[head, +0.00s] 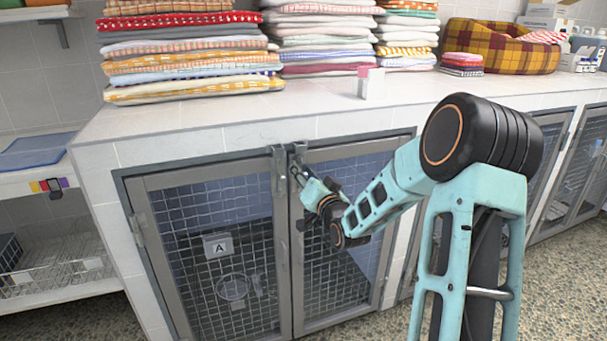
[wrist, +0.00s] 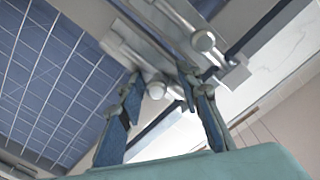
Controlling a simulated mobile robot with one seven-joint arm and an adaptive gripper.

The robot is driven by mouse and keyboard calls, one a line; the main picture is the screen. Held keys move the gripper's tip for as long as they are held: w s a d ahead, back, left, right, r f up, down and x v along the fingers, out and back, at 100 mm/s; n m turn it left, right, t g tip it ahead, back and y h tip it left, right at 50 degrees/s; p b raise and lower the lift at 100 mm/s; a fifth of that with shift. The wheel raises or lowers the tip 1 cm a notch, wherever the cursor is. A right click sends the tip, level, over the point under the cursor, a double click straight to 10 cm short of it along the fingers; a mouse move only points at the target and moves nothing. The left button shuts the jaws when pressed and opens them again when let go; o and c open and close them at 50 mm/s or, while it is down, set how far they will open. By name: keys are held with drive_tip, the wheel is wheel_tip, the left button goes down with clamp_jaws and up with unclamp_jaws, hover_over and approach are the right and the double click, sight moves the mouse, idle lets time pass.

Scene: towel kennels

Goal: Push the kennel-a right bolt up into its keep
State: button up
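Kennel A shows in the head view with a left mesh door bearing an "A" label (head: 217,245) and a right mesh door (head: 340,275). Two metal bolts sit side by side at the top where the doors meet: the left bolt (head: 279,165) and the right bolt (head: 298,155). My gripper (head: 299,176) is at the right bolt, just below its top, and partly hides it. In the wrist view my gripper (wrist: 160,86) has its fingers apart, with a round bolt knob (wrist: 157,90) between the tips. I cannot tell whether they touch it. A second knob (wrist: 203,41) lies beyond.
The tiled worktop (head: 200,118) overhangs the doors, with stacks of folded towels (head: 185,60) and a plaid pet bed (head: 500,45) on it. A wire basket shelf (head: 60,275) stands at left. More kennels (head: 570,165) continue at right. The speckled floor in front is clear.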

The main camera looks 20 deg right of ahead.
drive_tip(key=s+d, duration=0.1)
drive_tip(key=s, duration=1.1)
drive_tip(key=shift+d, duration=0.15)
drive_tip(key=shift+w, duration=0.1)
